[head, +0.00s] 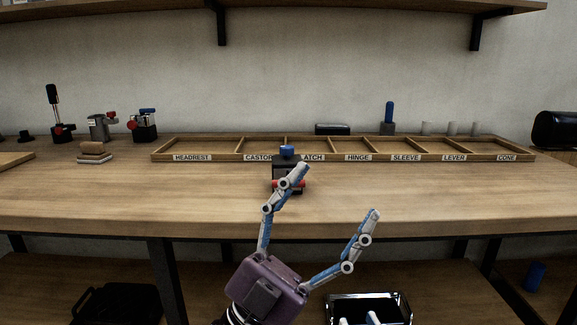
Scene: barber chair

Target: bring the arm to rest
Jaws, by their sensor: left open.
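My left gripper (339,189) has a purple body and two blue-and-grey fingers spread wide apart, with nothing between them. It points up and to the right, in front of the workbench (450,195). Its left finger overlaps a black device (280,171) with a blue top and red side parts on the bench. I cannot tell from this view whether they touch. Tips that look like my right gripper's (359,319) just show at the bottom edge. The rest of it is out of frame, so its opening is unclear.
An empty wooden tray (215,143) with labelled compartments stands along the back of the bench. Several devices, such as a grey one (99,127), stand at back left. A shiny-rimmed container (403,299) is below the bench. The bench's front right is clear.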

